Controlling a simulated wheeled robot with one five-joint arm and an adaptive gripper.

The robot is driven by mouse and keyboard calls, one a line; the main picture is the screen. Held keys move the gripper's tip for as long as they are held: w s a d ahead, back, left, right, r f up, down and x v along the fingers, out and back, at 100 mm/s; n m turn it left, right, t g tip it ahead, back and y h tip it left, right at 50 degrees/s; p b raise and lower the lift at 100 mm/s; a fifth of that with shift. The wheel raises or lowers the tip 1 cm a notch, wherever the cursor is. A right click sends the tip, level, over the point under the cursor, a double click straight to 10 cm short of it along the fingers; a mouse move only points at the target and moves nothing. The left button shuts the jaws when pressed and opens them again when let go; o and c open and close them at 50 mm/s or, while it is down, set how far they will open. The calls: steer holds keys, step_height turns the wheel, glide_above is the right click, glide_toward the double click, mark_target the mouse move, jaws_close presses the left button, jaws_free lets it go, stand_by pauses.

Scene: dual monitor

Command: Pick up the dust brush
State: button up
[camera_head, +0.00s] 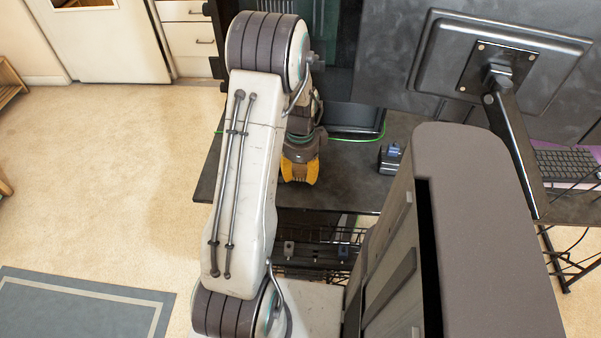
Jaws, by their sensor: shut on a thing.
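My gripper (300,172) has yellow-orange fingers and points down over the dark desk (345,178), near its front edge. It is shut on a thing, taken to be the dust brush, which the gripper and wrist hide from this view. No brush handle or bristles can be made out. Whether the held thing touches the desk cannot be told.
A small dark device with a blue part (390,158) stands on the desk right of my gripper. A green cable (358,140) runs behind my gripper. Open floor lies left.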

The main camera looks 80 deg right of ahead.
step_height(320, 180, up, 3)
steer(key=s+a+r, duration=0.3)
steer(key=s+r, duration=0.4)
steer(key=s, duration=0.4)
steer(key=shift+s+a, duration=0.15)
steer(key=o, duration=0.5)
steer(key=c, duration=0.4)
steer(key=shift+c, duration=0.3)
